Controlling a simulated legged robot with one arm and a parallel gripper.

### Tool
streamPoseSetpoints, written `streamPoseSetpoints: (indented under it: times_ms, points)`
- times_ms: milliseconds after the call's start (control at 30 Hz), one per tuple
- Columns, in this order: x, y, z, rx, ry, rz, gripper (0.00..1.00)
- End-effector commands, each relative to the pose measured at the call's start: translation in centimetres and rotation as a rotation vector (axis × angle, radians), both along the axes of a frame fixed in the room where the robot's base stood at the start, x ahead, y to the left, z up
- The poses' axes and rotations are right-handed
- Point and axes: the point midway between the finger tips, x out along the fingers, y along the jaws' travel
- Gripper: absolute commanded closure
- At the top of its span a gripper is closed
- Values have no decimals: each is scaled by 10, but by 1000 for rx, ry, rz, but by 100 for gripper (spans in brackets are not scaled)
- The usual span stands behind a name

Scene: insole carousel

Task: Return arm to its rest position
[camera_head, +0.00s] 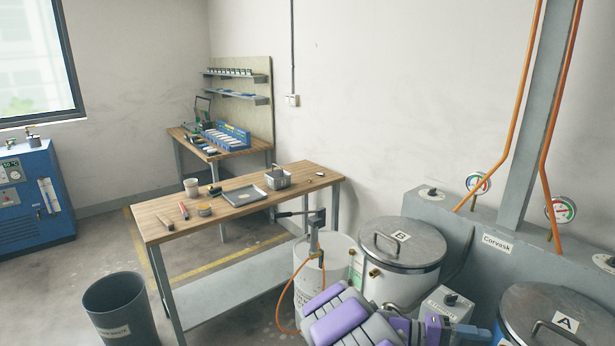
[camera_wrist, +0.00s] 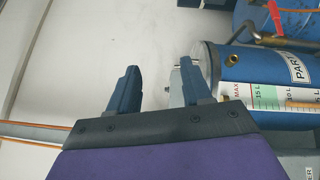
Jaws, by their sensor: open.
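My gripper (camera_wrist: 159,72) shows in the wrist view with its two dark blue fingers apart and nothing between them. Pale floor or wall lies behind the fingers. A blue vessel (camera_wrist: 262,64) with a "PART" label and a level scale is just right of the right finger; I cannot tell whether they touch. In the head view my purple and grey arm (camera_head: 338,318) is low at the bottom centre, in front of the drums.
A lidded drum marked B (camera_head: 403,285), a drum marked A (camera_head: 556,318), a white drum with a hand pump (camera_head: 325,262) and a grey control box (camera_head: 445,303) crowd the arm. A wooden workbench (camera_head: 165,212) stands behind, left, with a waste bin (camera_head: 122,312) in front.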

Motion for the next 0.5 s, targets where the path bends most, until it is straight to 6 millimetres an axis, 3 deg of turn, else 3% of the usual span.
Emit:
streamPoseSetpoints:
  times_ms: [33,200,500]
  points:
    - [-15,-3,13,29,-16,-40,51]
    - [-63,-6,34,166,-48,-156,51]
    - [-143,13,48,462,-121,-295,51]
